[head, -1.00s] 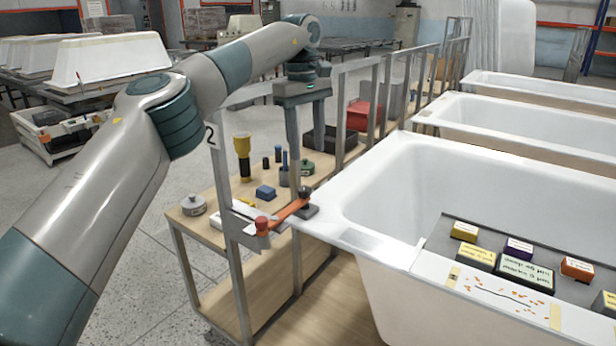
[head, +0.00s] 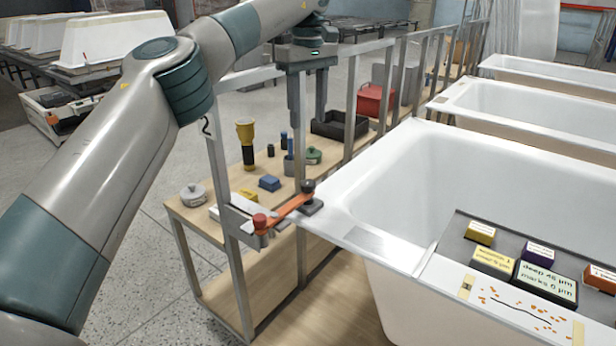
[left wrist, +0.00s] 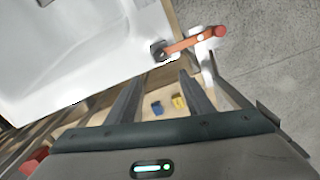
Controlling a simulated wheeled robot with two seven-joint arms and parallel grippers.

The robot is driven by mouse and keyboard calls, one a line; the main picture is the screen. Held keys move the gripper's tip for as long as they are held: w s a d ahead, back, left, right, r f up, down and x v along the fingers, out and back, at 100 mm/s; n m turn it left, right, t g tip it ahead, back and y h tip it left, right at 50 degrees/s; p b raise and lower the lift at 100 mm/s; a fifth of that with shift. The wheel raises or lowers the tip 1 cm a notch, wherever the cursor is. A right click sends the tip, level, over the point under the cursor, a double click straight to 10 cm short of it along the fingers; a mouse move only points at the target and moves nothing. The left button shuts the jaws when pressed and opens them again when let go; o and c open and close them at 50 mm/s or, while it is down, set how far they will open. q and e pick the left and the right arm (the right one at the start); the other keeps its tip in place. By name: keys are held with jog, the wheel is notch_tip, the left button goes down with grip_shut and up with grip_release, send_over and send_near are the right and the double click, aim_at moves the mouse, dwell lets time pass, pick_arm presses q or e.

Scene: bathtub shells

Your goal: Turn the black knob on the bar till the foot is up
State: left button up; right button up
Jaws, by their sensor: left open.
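An orange bar (head: 288,209) is fixed to a grey frame post at the near corner of the white bathtub (head: 350,222). A red knob (head: 260,221) is at its left end and the black knob (head: 308,186) at its right end, above a dark flat foot (head: 311,206) at the tub rim. I cannot tell whether the foot touches the rim. My left gripper (head: 308,112) is open and empty, pointing down, above and apart from the black knob. In the left wrist view the black knob (left wrist: 158,49) lies just beyond the open fingers (left wrist: 160,78). My right gripper is out of view.
Upright frame posts stand close around my gripper. A grey board with small boxes (head: 547,282) lies across the tub.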

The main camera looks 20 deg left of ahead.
aim_at(308, 182)
pick_arm(q)
notch_tip(308, 182, down, 16)
jog(key=shift+r+b, duration=0.1)
jog(key=shift+b, duration=0.9)
jog(key=shift+f, duration=0.65)
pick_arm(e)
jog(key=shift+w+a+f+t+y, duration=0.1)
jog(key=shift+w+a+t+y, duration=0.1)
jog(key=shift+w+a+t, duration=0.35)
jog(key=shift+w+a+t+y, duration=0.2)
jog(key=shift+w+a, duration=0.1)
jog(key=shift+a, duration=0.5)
pick_arm(q)
jog(key=c, duration=1)
jog(key=shift+c, duration=0.2)
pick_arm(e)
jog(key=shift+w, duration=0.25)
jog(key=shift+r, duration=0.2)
